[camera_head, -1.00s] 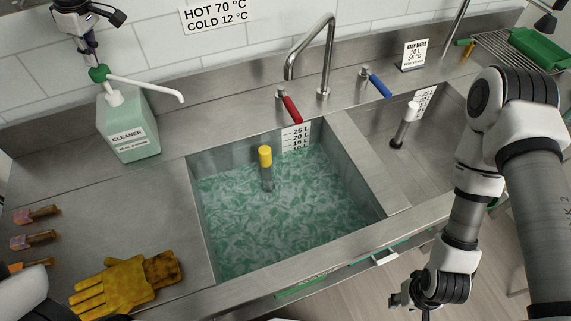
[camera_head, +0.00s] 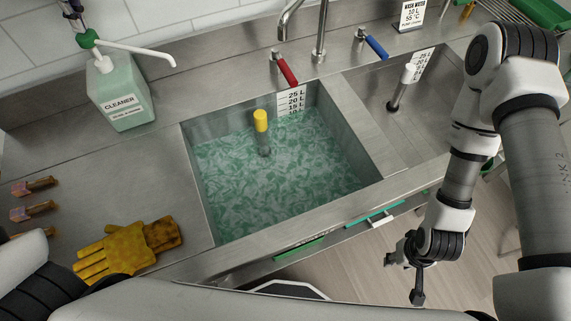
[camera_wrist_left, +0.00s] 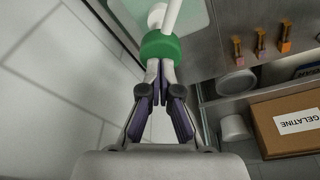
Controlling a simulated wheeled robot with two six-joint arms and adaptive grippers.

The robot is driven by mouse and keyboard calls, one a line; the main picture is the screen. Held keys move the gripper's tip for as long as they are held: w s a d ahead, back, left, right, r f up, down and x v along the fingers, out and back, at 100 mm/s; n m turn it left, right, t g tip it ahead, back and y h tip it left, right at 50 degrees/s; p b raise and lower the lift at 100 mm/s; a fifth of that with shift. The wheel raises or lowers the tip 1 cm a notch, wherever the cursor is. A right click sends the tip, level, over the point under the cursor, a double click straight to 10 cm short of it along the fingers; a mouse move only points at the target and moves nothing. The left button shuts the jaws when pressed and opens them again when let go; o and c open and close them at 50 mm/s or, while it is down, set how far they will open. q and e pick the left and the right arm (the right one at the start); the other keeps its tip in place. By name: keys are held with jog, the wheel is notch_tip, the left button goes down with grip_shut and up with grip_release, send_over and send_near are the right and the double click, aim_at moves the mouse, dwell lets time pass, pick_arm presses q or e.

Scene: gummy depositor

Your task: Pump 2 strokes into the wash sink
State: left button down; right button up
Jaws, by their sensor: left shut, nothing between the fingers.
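The cleaner bottle (camera_head: 122,98) is a pale green dispenser standing on the steel counter at the left. Its pump has a white spout (camera_head: 137,50) pointing right toward the wash sink and a green collar (camera_head: 88,39). My left gripper (camera_head: 82,28) is shut and empty, its fingertips at the collar from above. In the left wrist view the fingertips (camera_wrist_left: 160,72) meet the collar's (camera_wrist_left: 160,48) edge; I cannot tell whether they press. The wash sink (camera_head: 196,190) holds swirled green-white liquid and a yellow-topped standpipe (camera_head: 261,122). My right gripper (camera_head: 404,278) hangs open and empty beyond the counter's front edge.
A faucet (camera_head: 319,30) with a red lever (camera_head: 286,68) and a blue lever (camera_head: 376,47) stands behind the sinks. A second sink (camera_head: 425,130) is at the right. A gelatine box (camera_wrist_left: 290,125) shows below the counter.

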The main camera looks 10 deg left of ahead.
aim_at(85, 34)
pick_arm(q)
jog(key=shift+f+b, duration=0.75)
jog(key=shift+f, duration=0.9)
jog(key=shift+r, duration=0.15)
jog(key=shift+r+p, duration=1.8)
jog(key=shift+r, duration=0.15)
notch_tip(85, 34, up, 6)
jog(key=p, duration=0.5)
